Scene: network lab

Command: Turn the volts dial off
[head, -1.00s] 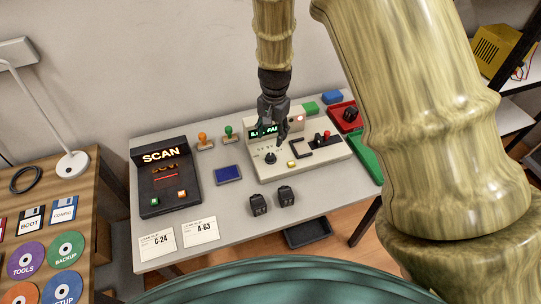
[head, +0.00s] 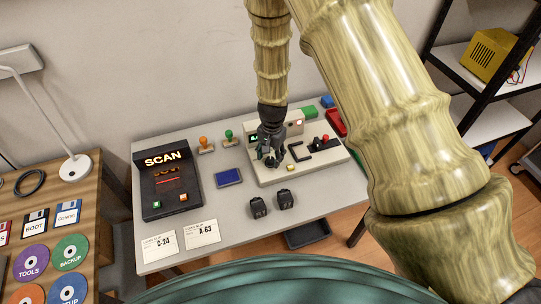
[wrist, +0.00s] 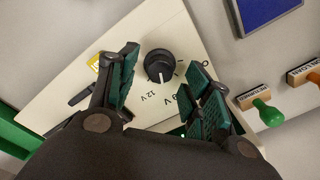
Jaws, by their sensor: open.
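The volts dial (wrist: 159,65) is a round black knob with a white pointer line on the beige panel. In the wrist view the line points down, toward the printed labels; "12 V" is readable and another label is partly covered by a finger. My gripper (wrist: 163,60) is open, its green-padded fingers on either side of the dial; I cannot tell if they touch it. In the head view my gripper (head: 271,158) is over the left part of the beige device (head: 325,158) and hides the dial.
The device also bears a yellow button (head: 291,167) and a red-knobbed lever (head: 326,139). A blue pad (head: 229,177) and the SCAN box (head: 166,184) lie left. Orange (head: 205,140) and green (head: 229,137) stamps stand behind. Two small black blocks (head: 258,207) sit in front.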

